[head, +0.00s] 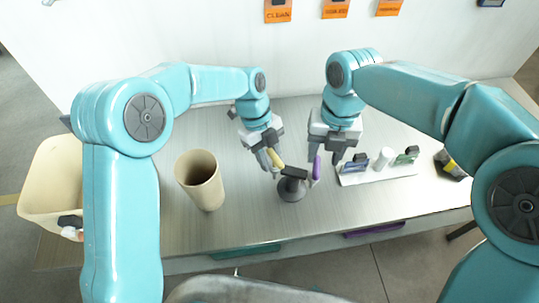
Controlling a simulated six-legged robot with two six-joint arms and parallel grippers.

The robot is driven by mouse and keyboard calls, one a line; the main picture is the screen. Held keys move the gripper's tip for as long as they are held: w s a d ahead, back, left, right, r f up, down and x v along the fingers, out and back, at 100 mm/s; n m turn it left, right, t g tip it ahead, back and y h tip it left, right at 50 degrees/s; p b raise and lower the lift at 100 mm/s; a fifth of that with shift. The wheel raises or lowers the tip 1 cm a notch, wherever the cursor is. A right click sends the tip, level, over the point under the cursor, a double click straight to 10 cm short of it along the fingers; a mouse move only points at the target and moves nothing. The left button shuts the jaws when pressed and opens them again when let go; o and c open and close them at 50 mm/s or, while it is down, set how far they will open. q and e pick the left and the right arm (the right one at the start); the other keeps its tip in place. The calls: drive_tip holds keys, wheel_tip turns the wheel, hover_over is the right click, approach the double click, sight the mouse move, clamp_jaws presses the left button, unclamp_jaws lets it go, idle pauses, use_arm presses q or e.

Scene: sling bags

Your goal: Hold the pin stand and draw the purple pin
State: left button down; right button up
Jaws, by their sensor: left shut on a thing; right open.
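The dark pin stand (291,188) stands upright on the table, with a black block on top of its round base. The purple pin (316,167) shows at the right of the stand's top. A yellow piece (275,157) shows at the left of the top. My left gripper (269,165) is shut on the pin stand at its left side; the exact contact is hard to see. My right gripper (325,162) is open just above and right of the stand, its left finger beside the purple pin. Whether the pin lies between its fingers I cannot tell.
A tan cup (201,181) stands at the left of the table. A white tray (380,176) with small items lies to the right, close to my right gripper. A black and yellow object (450,164) lies further right. A cream bin (52,183) is beyond the left edge.

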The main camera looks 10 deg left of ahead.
sight(318, 169)
drive_tip(key=f, duration=0.4)
drive_tip(key=shift+s+a, duration=0.15)
drive_tip(key=shift+a, duration=0.1)
drive_tip(key=shift+s+f, duration=0.1)
drive_tip(key=shift+f, duration=0.8)
clamp_jaws()
wheel_tip(318, 169, up, 10)
drive_tip(key=shift+f, duration=0.2)
idle(0.8)
wheel_tip(318, 169, up, 4)
idle(0.8)
